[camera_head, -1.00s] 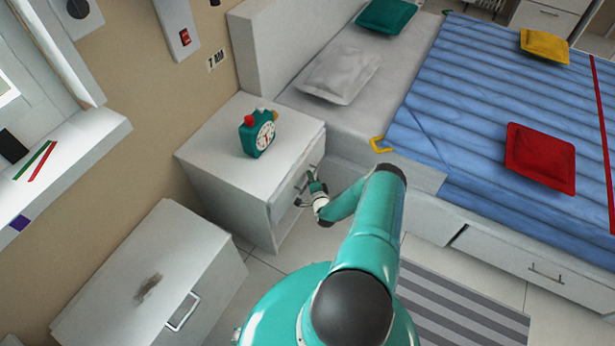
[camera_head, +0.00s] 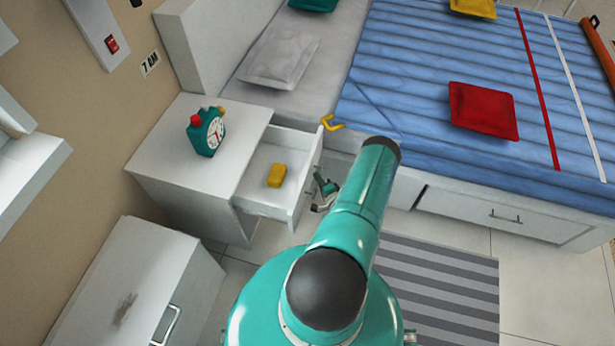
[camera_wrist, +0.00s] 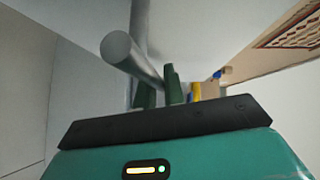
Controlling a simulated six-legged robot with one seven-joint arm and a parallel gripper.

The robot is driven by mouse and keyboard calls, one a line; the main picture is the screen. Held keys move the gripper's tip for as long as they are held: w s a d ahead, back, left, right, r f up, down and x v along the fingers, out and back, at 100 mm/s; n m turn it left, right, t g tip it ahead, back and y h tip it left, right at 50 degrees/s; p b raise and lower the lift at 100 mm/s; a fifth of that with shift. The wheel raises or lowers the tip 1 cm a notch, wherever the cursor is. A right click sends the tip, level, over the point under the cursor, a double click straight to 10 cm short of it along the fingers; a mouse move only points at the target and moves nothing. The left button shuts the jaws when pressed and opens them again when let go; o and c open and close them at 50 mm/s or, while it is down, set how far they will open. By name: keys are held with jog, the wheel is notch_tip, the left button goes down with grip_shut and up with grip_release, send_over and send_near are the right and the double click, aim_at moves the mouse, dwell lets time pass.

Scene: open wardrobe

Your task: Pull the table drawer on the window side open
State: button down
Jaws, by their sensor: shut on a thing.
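The white bedside table (camera_head: 185,135) stands between the wall and the bed. Its drawer (camera_head: 262,208) is pulled well out, and a yellow block (camera_head: 275,175) lies inside. My gripper (camera_head: 325,190) is at the outer face of the drawer front, partly hidden by my arm. In the wrist view my gripper's green fingers (camera_wrist: 160,88) are at the grey bar handle (camera_wrist: 132,58), close in front of the white drawer face. The jaws are shut on the handle.
A teal alarm clock (camera_head: 206,132) stands on the table top. A white cabinet (camera_head: 130,290) is at lower left. The bed (camera_head: 430,60) with a red pillow (camera_head: 483,110) and a yellow hook (camera_head: 330,123) is to the right. A striped rug (camera_head: 430,290) lies on the floor.

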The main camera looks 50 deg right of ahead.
jog(key=shift+s, duration=0.45)
jog(key=c, duration=1.5)
grip_release()
jog(key=shift+d, duration=0.1)
jog(key=v, duration=1.3)
jog(key=shift+s, duration=0.35)
jog(key=shift+r, duration=0.15)
